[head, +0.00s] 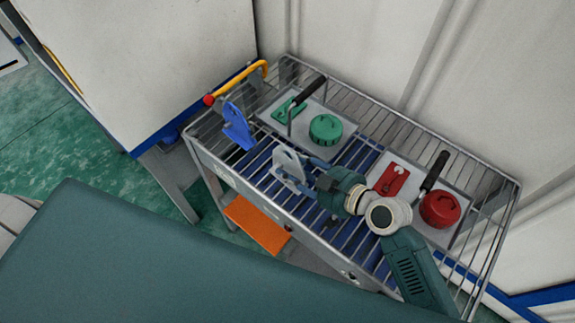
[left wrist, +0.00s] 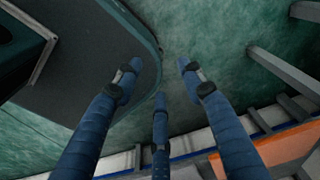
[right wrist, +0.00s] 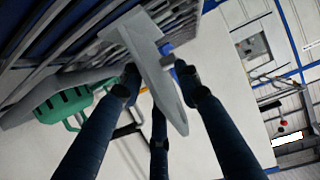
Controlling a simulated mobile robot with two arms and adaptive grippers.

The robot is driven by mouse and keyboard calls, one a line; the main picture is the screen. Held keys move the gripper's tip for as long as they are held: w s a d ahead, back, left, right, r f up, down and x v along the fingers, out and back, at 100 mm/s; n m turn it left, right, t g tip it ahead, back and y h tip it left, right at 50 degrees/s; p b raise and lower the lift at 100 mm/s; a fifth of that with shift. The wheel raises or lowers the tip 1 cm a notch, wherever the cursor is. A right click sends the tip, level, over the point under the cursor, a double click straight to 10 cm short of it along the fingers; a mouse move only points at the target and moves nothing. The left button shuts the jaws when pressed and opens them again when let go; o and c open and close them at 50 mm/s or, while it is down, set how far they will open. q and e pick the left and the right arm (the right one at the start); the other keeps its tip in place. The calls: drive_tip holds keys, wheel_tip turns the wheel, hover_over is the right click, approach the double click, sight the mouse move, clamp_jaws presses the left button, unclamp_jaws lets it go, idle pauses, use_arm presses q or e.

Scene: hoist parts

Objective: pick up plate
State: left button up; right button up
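A light grey plate (head: 288,165) stands steeply near the front edge of the wire-top cart (head: 365,272). A similar blue plate (head: 237,126) stands to its left. My right gripper (head: 318,178) is at the right side of the grey plate. In the right wrist view the grey plate (right wrist: 148,62) lies between the spread fingers of my right gripper (right wrist: 158,88), which look open around it; contact is not clear. My left gripper (left wrist: 160,78) is open and empty over the green floor, outside the head view.
A tray with green parts (head: 326,130) lies at the back left of the cart, and one with red parts (head: 440,208) at the right. A yellow handle (head: 240,80) rises at the left end. White walls stand close behind. An orange panel (head: 256,224) sits lower down.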

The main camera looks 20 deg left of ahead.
drive_tip(key=shift+c, duration=1)
clamp_jaws()
use_arm(q)
drive_tip(key=shift+s, duration=0.85)
use_arm(e)
drive_tip(key=shift+w+r, duration=0.15)
drive_tip(key=shift+r, duration=0.1)
